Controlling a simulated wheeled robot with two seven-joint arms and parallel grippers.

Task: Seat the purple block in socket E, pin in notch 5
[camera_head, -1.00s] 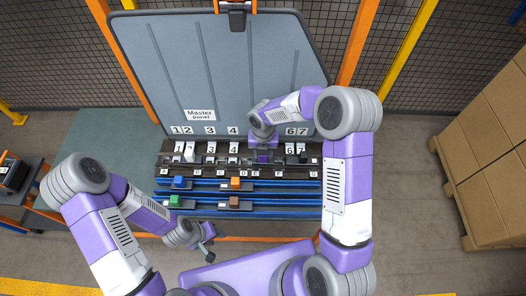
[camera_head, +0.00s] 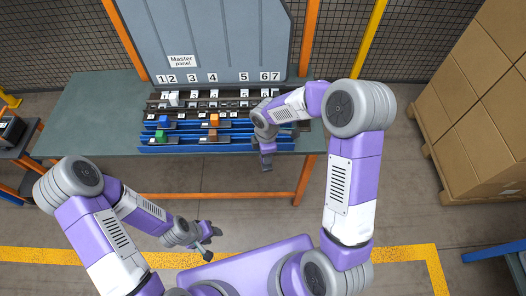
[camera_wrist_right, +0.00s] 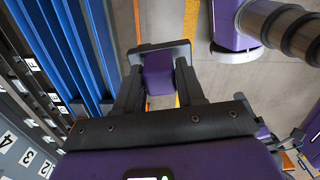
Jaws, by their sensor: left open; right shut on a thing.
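The purple block (camera_wrist_right: 158,73) is between the two fingers of my right gripper in the right wrist view. My right gripper (camera_head: 266,164) is shut on it and hangs off the front edge of the table in the head view, apart from the rack. The dark socket rack (camera_head: 215,103) lies along the table below the numbered panel. The number 5 label (camera_head: 243,76) shows at its right part. Socket letters are too small to read surely, and my right arm hides the rack's right end. My left gripper (camera_head: 207,250) is open and empty, low in front of the table.
Blue rails (camera_head: 180,146) in front of the rack carry a blue block (camera_head: 164,122), an orange block (camera_head: 214,119), a green block (camera_head: 160,137) and a brown block (camera_head: 212,134). A white block (camera_head: 173,98) stands at the rack's left. The left tabletop (camera_head: 90,115) is clear.

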